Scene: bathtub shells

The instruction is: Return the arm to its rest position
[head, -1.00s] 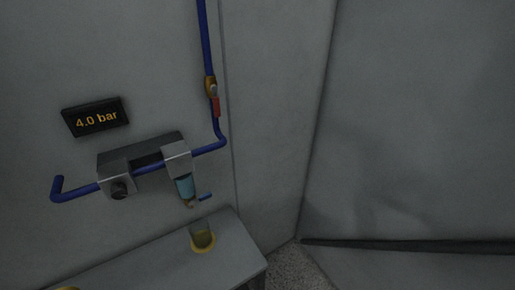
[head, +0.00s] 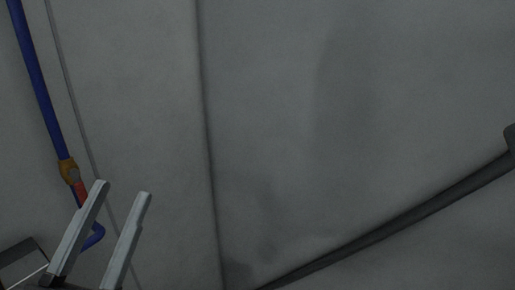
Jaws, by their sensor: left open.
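My left gripper (head: 123,188) shows at the lower left of the head view. Its two pale grey fingers point up and stand apart with nothing between them. The gripper's base is cut off by the bottom edge of the picture. One finger overlaps the lower bend of the blue pipe (head: 37,85) in the picture; I cannot tell how far apart they are. My right gripper is not in view.
The blue pipe runs down the left wall and carries a brass valve (head: 69,171) with a red handle (head: 81,191). A dark bar (head: 400,220) slants across the lower right in front of a grey wall (head: 300,100). The middle is clear.

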